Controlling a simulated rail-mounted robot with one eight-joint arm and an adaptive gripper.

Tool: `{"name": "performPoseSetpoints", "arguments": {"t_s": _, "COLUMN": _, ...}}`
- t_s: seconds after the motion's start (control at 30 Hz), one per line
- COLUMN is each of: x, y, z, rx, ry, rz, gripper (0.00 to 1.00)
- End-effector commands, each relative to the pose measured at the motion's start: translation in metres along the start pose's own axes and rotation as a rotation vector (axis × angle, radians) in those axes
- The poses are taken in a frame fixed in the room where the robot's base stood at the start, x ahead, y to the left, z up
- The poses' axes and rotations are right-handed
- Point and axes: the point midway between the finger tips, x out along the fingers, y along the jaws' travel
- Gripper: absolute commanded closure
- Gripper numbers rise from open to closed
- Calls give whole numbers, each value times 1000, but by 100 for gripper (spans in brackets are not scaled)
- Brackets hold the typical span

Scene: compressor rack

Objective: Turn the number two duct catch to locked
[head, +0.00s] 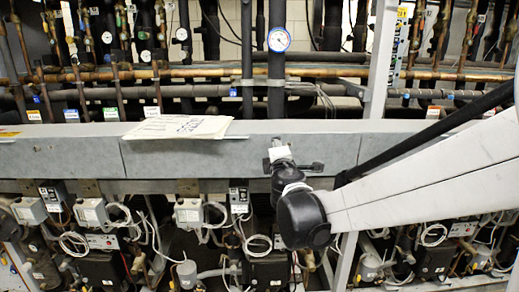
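The long grey duct (70,158) runs across the middle of the head view. My arm reaches in from the right, and my gripper (279,152) is in front of the duct, right of its middle. A small dark piece (277,141) shows at the gripper's tip, near the duct's upper edge. I cannot tell whether it is the number two catch or part of my gripper. No catch can be clearly made out, and no number is readable on the duct. The fingers are too small and overlapped to tell open from shut, or whether they touch anything.
Papers (180,127) lie on the duct's top, left of my gripper. Copper and dark pipes with a round gauge (279,40) stand behind. A grey upright (382,60) rises at the right. Below are control boxes (188,212) and looped cables. The duct's left front is clear.

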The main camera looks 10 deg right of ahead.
Motion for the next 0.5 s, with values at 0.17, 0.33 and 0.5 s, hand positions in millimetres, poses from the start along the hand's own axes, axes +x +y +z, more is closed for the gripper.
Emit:
{"name": "performPoseSetpoints", "arguments": {"t_s": 0.17, "x": 0, "y": -1, "z": 0, "rx": 91, "ry": 0, "rz": 0, "gripper": 100}}
{"name": "performPoseSetpoints", "arguments": {"t_s": 0.33, "x": 0, "y": -1, "z": 0, "rx": 144, "ry": 0, "rz": 0, "gripper": 100}}
{"name": "performPoseSetpoints", "arguments": {"t_s": 0.5, "x": 0, "y": -1, "z": 0, "rx": 168, "ry": 0, "rz": 0, "gripper": 100}}
